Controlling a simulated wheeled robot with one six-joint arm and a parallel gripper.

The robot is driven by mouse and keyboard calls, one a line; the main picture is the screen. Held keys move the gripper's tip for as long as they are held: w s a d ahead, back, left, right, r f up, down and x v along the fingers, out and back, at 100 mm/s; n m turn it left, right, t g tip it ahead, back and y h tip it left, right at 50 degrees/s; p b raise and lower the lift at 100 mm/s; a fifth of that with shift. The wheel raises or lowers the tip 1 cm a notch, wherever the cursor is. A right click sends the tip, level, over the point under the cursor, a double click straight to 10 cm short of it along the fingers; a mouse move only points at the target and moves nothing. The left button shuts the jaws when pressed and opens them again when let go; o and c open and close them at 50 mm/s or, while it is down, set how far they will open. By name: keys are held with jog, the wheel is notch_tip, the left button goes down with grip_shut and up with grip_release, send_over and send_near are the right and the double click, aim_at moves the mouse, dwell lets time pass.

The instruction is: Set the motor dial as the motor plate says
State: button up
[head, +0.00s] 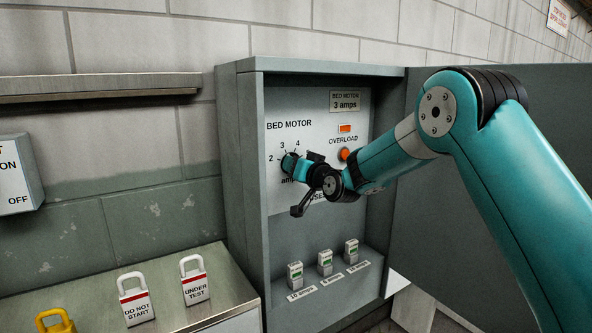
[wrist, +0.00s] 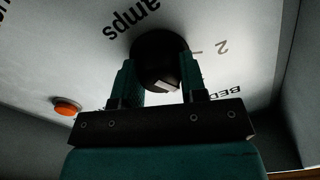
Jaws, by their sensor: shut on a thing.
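The motor plate (head: 345,101), at the upper right of the panel, reads "BED MOTOR 3 amps". The motor dial is a black round knob (wrist: 158,50) below the "BED MOTOR" heading. Its scale shows 2, 3 and 4 in the head view; the lower part is behind my gripper. My gripper (head: 291,165) is at the dial. In the wrist view its two green fingers (wrist: 158,78) are shut on the knob, one on each side. A white mark shows on the knob between the fingers; the number it points to is hidden. The 2 is right of the knob there.
An orange overload light (head: 345,128) and a round orange button (head: 345,154) are right of the dial, close to my arm. Several small fuse-like blocks (head: 325,263) stand on the cabinet's lower ledge. Padlocks (head: 196,279) are on the bench at left. The cabinet door (head: 490,205) is open at right.

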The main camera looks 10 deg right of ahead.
dwell(0.4)
jog(key=o, duration=0.9)
jog(key=shift+s, duration=0.1)
jog(key=b+v, duration=0.6)
jog(key=v, duration=1.1)
jog(key=shift+s, duration=0.1)
